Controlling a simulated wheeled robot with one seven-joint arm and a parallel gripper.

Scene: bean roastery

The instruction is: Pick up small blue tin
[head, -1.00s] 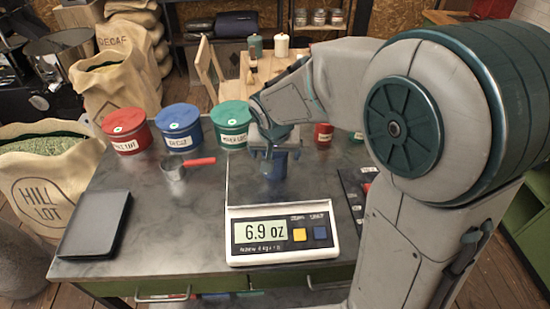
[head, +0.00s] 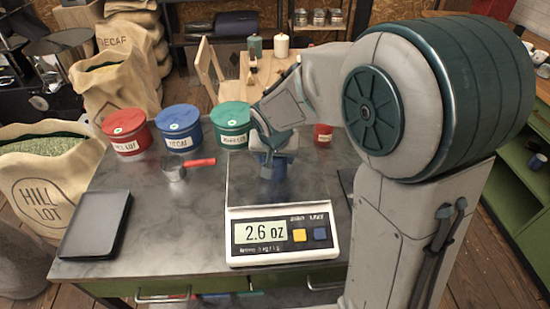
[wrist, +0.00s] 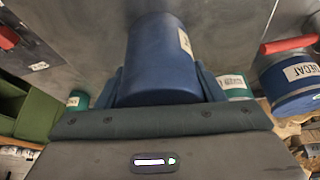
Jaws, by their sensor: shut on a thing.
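The small blue tin (head: 272,170) is between the fingers of my gripper (head: 272,157), over the pan of the scale (head: 237,187). In the wrist view the tin (wrist: 160,60) fills the middle, with a finger of my gripper (wrist: 161,88) against each side and part of a pale label at its right edge. My gripper is shut on it. The scale display reads 2.6 oz. I cannot tell whether the tin's base still touches the pan.
Large red (head: 126,132), blue (head: 179,128) and green (head: 231,125) tins stand behind on the left. A metal scoop with a red handle (head: 200,162) lies before them. A small red tin (head: 323,133) is at right, a dark flat case (head: 95,224) at left.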

